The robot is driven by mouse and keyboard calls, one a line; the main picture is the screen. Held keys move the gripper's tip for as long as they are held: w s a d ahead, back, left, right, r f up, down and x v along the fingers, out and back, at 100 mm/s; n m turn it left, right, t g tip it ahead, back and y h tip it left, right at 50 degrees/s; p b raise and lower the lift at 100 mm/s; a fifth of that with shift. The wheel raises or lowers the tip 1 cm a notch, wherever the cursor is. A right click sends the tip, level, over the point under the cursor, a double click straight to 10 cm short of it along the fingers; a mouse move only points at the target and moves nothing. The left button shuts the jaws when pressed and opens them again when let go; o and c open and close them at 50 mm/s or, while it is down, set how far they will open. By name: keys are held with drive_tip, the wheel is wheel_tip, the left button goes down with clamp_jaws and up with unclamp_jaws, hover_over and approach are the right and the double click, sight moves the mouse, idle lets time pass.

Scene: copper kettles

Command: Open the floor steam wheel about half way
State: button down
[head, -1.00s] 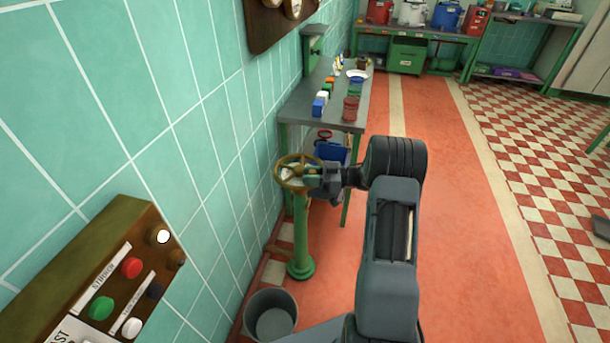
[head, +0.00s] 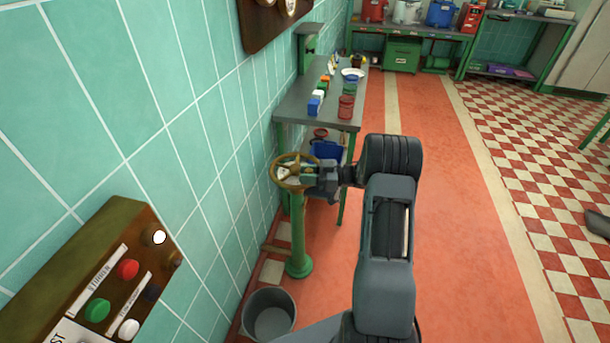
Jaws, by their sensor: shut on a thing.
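The floor steam wheel (head: 278,159) is a brass-coloured handwheel on top of a green post (head: 298,232) with a round foot on the floor near the tiled wall. My gripper (head: 308,173) reaches in from the right and is shut on the right side of the wheel's rim. The gripper body hides part of that side, and the fingertips are small in the picture.
A grey-topped workbench (head: 293,106) with jars and small boxes stands just behind the wheel. A grey bucket (head: 268,315) sits on the floor in front of the post. A button panel (head: 112,260) juts from the wall at lower left. Red floor is clear to the right.

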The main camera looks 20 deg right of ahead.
drive_tip(key=shift+s+f, duration=0.15)
drive_tip(key=shift+s, duration=0.1)
drive_tip(key=c, duration=1.3)
unclamp_jaws()
drive_tip(key=o, duration=0.3)
drive_tip(key=shift+s+d, duration=0.15)
drive_tip(key=shift+o, duration=0.7)
drive_tip(key=shift+r, duration=0.2)
drive_tip(key=v, duration=1.3)
drive_tip(key=shift+d+p, duration=0.4)
drive_tip(key=shift+c, duration=0.5)
